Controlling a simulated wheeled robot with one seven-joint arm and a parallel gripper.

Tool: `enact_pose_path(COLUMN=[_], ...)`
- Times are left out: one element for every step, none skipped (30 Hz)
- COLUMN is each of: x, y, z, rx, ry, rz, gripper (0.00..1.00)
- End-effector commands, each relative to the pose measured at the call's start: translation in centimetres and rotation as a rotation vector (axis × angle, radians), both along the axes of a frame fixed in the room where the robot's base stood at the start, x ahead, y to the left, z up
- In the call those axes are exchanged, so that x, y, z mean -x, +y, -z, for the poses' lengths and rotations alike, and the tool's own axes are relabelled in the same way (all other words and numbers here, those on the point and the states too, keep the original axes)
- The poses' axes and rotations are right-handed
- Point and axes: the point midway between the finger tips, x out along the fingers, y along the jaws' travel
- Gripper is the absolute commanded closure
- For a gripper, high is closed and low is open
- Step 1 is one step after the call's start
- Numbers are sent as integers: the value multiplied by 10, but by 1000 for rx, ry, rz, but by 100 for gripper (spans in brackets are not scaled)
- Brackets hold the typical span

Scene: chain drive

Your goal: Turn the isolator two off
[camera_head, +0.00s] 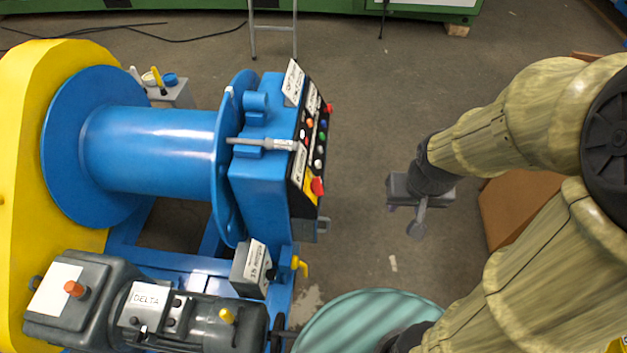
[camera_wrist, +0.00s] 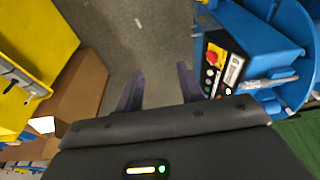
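A grey switch box (camera_head: 251,268) with a white label stands at the front right corner of the blue machine in the head view. A yellow handle (camera_head: 300,266) sticks out of its right side. The label's lettering is sideways and too small to read surely. Another grey box (camera_head: 178,95) behind the drum has a yellow lever (camera_head: 157,80) on it. I cannot tell which is isolator two. My gripper (camera_head: 408,216) hangs over bare floor, right of the machine and clear of both boxes. In the wrist view its two fingers (camera_wrist: 160,72) are apart with nothing between them.
The blue machine's control panel (camera_head: 313,150) has coloured buttons and a red knob (camera_head: 318,186); it also shows in the wrist view (camera_wrist: 216,68). A motor labelled DELTA (camera_head: 150,300) and a teal round top (camera_head: 365,325) lie in front. A brown box (camera_head: 515,205) stands right.

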Motion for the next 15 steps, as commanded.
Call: enact_pose_path(x=[0, 0, 0, 0, 0, 0, 0, 0, 0, 0, 0, 0, 0, 0, 0], y=[0, 0, 0, 0, 0, 0, 0, 0, 0, 0, 0, 0, 0, 0, 0], z=[0, 0, 0, 0, 0, 0, 0, 0, 0, 1, 2, 5, 9, 14, 22], rx=[0, 0, 0, 0, 0, 0, 0, 0, 0, 0, -2, -7, -12, -19, -33], ry=[0, 0, 0, 0, 0, 0, 0, 0, 0, 1, 3, 9, 15, 24, 40], rz=[0, 0, 0, 0, 0, 0, 0, 0, 1, 2, 6, 17, 30, 47, 78], gripper=[62, 62, 62, 62, 62, 62, 62, 62, 62, 62, 62, 62, 62, 62, 62])
